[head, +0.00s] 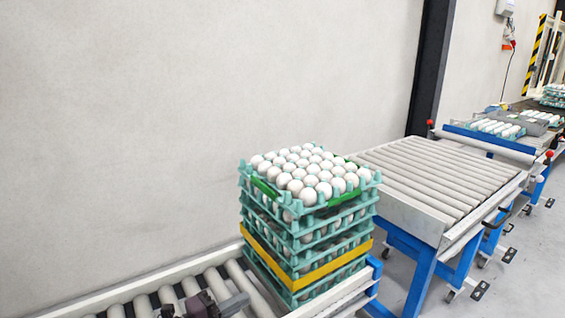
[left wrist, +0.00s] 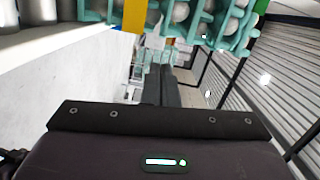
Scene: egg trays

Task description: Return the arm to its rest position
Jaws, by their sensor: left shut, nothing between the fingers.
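My left gripper (head: 238,302) shows at the bottom edge of the head view, over the roller conveyor and just left of the egg tray stack. Its dark fingers also show in the left wrist view (left wrist: 162,85), closed together with nothing between them. The stack of teal egg trays (head: 315,232) stands on the near conveyor, its top tray full of white eggs (head: 308,172). The stack's lower trays and a yellow strip (left wrist: 135,14) show at the top of the left wrist view. The gripper is apart from the stack. My right gripper is in neither view.
The near roller conveyor (head: 131,305) runs along a bare wall. An empty roller conveyor (head: 440,175) on a blue frame stands right of the stack. More egg trays (head: 497,128) lie on a far line. A dark post (head: 430,70) stands at the wall.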

